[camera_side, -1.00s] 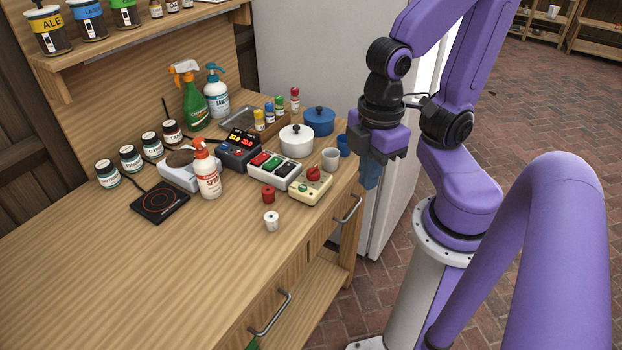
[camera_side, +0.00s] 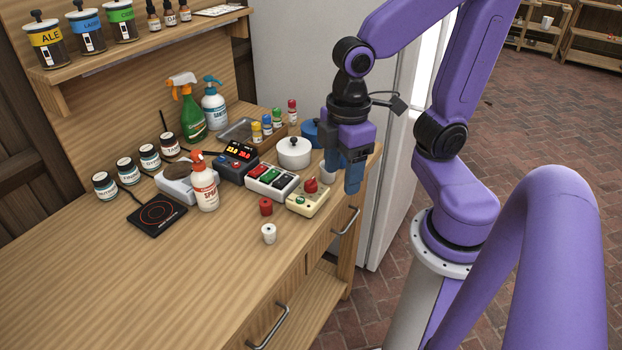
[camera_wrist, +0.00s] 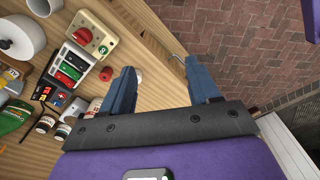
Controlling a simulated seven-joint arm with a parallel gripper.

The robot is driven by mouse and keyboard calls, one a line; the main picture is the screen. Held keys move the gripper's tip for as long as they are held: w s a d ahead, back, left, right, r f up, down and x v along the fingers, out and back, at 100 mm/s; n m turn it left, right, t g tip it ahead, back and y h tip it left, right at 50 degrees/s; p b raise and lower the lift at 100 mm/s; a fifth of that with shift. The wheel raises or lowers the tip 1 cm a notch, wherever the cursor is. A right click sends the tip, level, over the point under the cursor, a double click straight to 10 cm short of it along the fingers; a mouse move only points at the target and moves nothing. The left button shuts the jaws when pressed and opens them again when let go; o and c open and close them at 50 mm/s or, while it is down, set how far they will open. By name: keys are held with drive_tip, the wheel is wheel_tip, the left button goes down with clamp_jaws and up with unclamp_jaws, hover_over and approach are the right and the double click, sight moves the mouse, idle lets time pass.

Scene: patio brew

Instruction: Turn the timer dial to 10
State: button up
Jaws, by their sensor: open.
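The timer is a cream box (camera_side: 306,200) with a red dial (camera_side: 310,185) on top, near the right end of the bench. The dial also shows in the wrist view (camera_wrist: 82,34), at upper left, with a green button beside it. The dial's numbers are too small to read. My gripper (camera_side: 350,185) has blue fingers pointing down, to the right of the timer and above it, near the bench's front edge. In the wrist view my gripper (camera_wrist: 163,78) is open and empty, with bench top and brick floor between and beyond the fingers. It is apart from the dial.
A switch box (camera_side: 271,179) with red, green and black rockers stands left of the timer. A white pot (camera_side: 294,152), a partly hidden cup (camera_side: 328,172) and a blue pot (camera_side: 312,131) stand behind. Small red (camera_side: 265,206) and white (camera_side: 269,233) pieces stand in front. The front-left bench is clear.

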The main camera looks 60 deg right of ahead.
drive_tip(key=w+d+r+m, duration=0.1)
drive_tip(key=w+d, duration=0.3)
drive_tip(key=w, duration=0.4)
drive_tip(key=m, duration=0.2)
approach(311, 180)
wheel_tip(311, 180, down, 9)
drive_tip(key=shift+w+a+f, duration=0.1)
drive_tip(key=shift+f, duration=0.15)
idle(0.4)
drive_tip(key=c, duration=1)
